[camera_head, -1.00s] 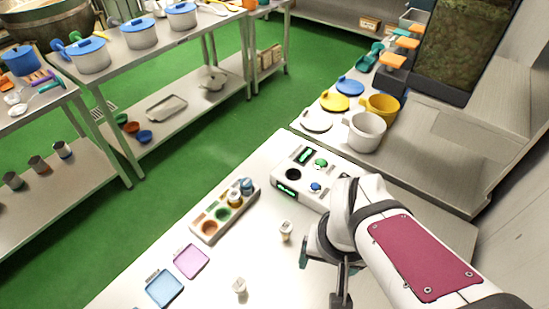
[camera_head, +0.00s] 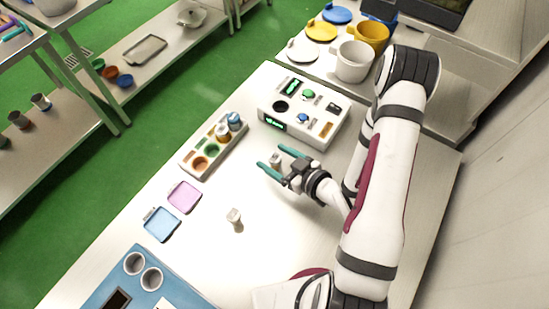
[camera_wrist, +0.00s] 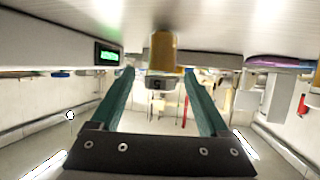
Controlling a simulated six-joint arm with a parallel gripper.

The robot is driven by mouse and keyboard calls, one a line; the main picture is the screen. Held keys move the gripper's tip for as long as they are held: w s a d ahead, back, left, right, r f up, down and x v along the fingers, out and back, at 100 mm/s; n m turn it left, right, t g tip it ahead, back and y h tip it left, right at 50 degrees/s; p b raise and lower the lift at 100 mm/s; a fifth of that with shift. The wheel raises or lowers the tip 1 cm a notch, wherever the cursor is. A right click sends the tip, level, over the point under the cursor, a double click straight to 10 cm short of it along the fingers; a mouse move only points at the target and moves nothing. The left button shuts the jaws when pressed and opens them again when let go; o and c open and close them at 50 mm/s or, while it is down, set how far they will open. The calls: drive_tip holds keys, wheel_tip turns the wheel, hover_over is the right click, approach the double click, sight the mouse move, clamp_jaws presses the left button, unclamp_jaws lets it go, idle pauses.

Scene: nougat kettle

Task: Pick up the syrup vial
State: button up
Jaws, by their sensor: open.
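A small vial (camera_head: 277,160) with a pale cap stands on the white table, between the tips of my gripper (camera_head: 272,158). In the wrist view, which is upside down, this vial (camera_wrist: 163,50) has an amber body and a grey cap marked with what looks like an S. My gripper's teal fingers (camera_wrist: 159,73) are spread open on either side of it, with visible gaps. A second small pale-capped vial (camera_head: 234,217) stands apart on the table, nearer the front; its contents are too small to tell.
A rack (camera_head: 222,157) with coloured wells holds a blue-topped and an amber item. A white device (camera_head: 300,135) with a green display stands behind my gripper. Pink (camera_head: 184,196) and blue (camera_head: 161,224) trays lie left. A blue board (camera_head: 90,301) with cups is at the front.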

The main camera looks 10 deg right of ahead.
drive_tip(key=x, duration=0.3)
drive_tip(key=shift+w+a+f, duration=0.15)
drive_tip(key=shift+w+a, duration=0.05)
drive_tip(key=shift+w, duration=0.1)
clamp_jaws()
